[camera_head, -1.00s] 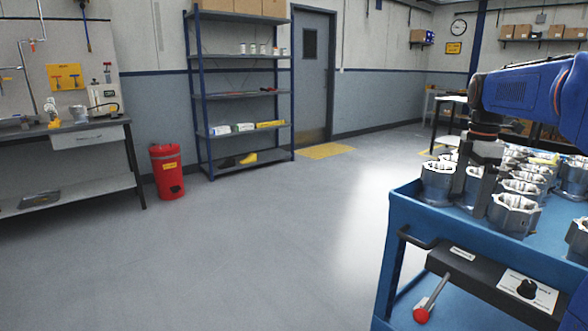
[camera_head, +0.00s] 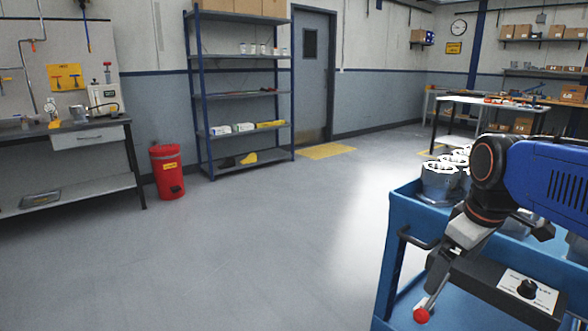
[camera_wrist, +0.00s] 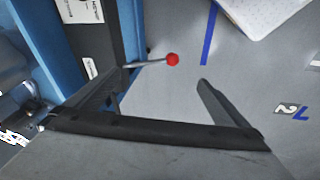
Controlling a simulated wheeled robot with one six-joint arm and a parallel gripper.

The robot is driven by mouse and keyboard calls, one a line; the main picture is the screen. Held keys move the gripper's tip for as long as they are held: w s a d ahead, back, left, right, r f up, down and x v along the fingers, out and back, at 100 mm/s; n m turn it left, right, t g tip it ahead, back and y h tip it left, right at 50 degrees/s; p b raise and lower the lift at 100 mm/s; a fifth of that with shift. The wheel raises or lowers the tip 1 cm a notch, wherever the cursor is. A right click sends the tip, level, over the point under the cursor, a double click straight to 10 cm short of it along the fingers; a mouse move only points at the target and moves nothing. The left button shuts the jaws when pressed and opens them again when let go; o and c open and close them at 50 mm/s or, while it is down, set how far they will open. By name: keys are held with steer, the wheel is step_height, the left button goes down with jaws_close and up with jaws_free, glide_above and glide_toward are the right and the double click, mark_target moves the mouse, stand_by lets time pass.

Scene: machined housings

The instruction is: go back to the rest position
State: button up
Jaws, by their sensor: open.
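My gripper (camera_head: 432,285) hangs at the near left side of the blue cart (camera_head: 404,215), pointing down and to the left, in front of the cart's dark control panel. In the wrist view my gripper (camera_wrist: 160,95) has its two fingers spread wide apart with nothing between them. Metal machined housings (camera_head: 437,182) stand on the cart top at the back left. My blue arm covers most of the other housings.
A lever with a red knob (camera_head: 421,315) sticks out from the cart close to my gripper; it also shows in the wrist view (camera_wrist: 173,59). A red bin (camera_head: 167,172) and shelf rack (camera_head: 238,166) stand at the far wall. The floor left of the cart is clear.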

steer(key=s+a+f+m+t, duration=0.1)
steer(key=s+a+f+m, duration=0.1)
steer(key=s+f+m, duration=0.1)
steer(key=s+a+f+m, duration=0.1)
steer(key=s+f+m, duration=0.2)
steer(key=s+f, duration=0.3)
steer(key=shift+s+a+f+t, duration=0.25)
steer(key=shift+s+a+t, duration=0.15)
steer(key=shift+s, duration=0.1)
steer(key=shift+c, duration=0.6)
